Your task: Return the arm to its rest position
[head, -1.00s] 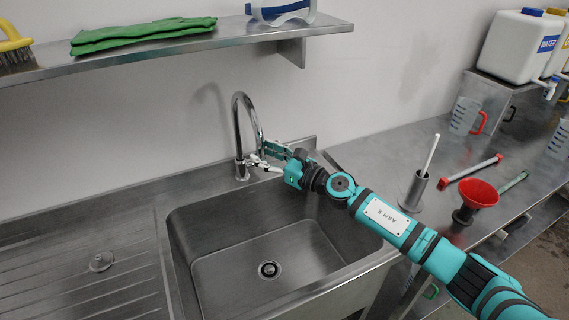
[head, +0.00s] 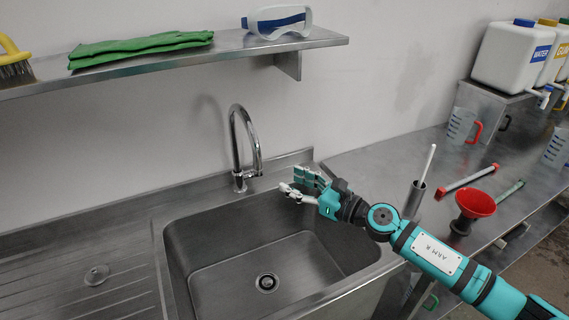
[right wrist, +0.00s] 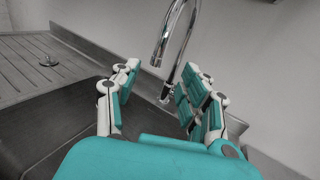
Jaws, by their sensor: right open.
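My right gripper (head: 300,186) is open and empty above the back right part of the sink. Its teal and white fingers stand apart in the right wrist view (right wrist: 155,95), with nothing between them at the tips. My right arm reaches in from the lower right corner of the head view. The curved chrome faucet (head: 246,140) stands behind the sink, to the left of the gripper and apart from it. The faucet also shows beyond the fingers in the right wrist view (right wrist: 168,40). My left gripper is not in view.
The empty sink (head: 215,262) lies below the gripper. A shelf (head: 180,61) runs above.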

